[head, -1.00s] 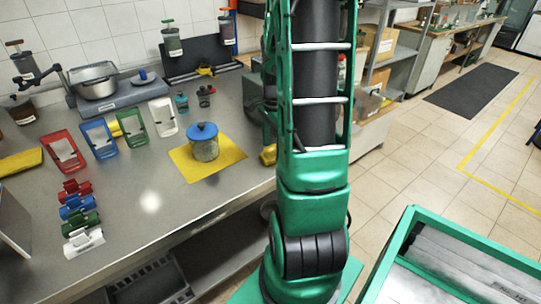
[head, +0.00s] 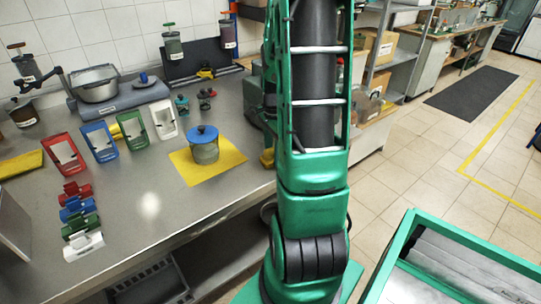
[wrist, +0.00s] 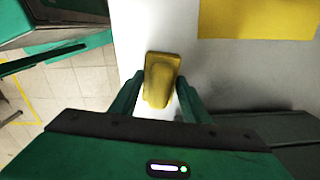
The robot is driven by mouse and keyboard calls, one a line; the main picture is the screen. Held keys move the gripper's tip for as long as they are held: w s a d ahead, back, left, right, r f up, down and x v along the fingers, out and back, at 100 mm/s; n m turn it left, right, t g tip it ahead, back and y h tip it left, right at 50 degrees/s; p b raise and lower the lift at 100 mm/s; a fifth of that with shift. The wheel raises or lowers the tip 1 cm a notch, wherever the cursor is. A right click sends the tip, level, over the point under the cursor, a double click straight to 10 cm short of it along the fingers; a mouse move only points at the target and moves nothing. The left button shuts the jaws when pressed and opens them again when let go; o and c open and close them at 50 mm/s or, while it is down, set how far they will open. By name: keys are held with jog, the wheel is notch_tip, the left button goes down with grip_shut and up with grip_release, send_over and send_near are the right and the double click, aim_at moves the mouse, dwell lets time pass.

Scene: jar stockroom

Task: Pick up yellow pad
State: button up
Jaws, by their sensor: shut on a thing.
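The yellow pad (wrist: 161,72) is a small, worn, rounded block between my fingers in the wrist view. My gripper (wrist: 159,82) is shut on it, with one green finger on each side. The pad is over the light worktop near its edge; I cannot tell whether it touches the surface. In the head view, a bit of yellow (head: 267,158) shows at the bench edge beside my arm, and my arm hides the gripper there.
A flat yellow mat (head: 230,163) carries a blue-lidded jar (head: 204,150). Coloured stands, small clamps and a scale (head: 120,92) with a metal pan occupy the bench left of it. The bench front (head: 170,205) is clear. A green-rimmed bin (head: 470,238) is at lower right.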

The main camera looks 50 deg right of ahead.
aim_at(272, 150)
jog(key=r, duration=0.4)
jog(key=shift+a+r, duration=0.2)
jog(key=shift+a, duration=0.2)
jog(key=s+a+r, duration=0.1)
jog(key=a+r, duration=0.5)
jog(key=a, duration=0.4)
jog(key=shift+s+a+r, duration=0.15)
jog(key=shift+s+a, duration=0.2)
jog(key=shift+a, duration=0.05)
jog(key=o, duration=0.3)
jog(key=shift+c, duration=0.9)
